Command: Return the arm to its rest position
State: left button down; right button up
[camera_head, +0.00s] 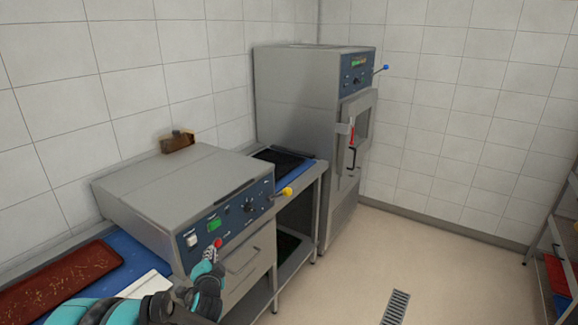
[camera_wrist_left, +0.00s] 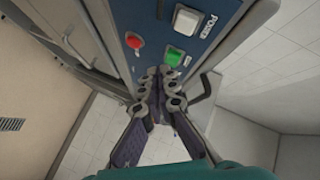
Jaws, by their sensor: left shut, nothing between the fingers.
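My left gripper (camera_head: 210,256) is in front of the control panel of the low deck oven (camera_head: 185,190), close to a red knob (camera_head: 218,243). In the left wrist view my left gripper (camera_wrist_left: 160,78) is shut and empty, with its fingertips together near the green display (camera_wrist_left: 174,58). The red knob (camera_wrist_left: 134,40) and a white power switch (camera_wrist_left: 187,20) show beside it. Whether the fingertips touch the panel I cannot tell. My right gripper is not in view.
A yellow-tipped lever (camera_head: 287,191) sticks out from the low oven's right side. A tall oven (camera_head: 310,130) with a blue-tipped lever (camera_head: 385,68) stands behind. A reddish-brown board (camera_head: 60,278) lies at the left. A shelf rack (camera_head: 560,250) stands far right. The floor (camera_head: 420,260) between is open.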

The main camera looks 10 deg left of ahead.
pick_arm(q)
jog(key=s+d+n+g+h, duration=0.3)
jog(key=s+d, duration=0.6)
jog(key=s, duration=0.4)
jog(key=s+d+n+g+h, duration=0.3)
jog(key=s+d, duration=0.6)
jog(key=s, duration=0.4)
jog(key=shift+s+d+f+n+g, duration=0.4)
jog(key=shift+n+g, duration=0.1)
jog(key=shift+g, duration=0.1)
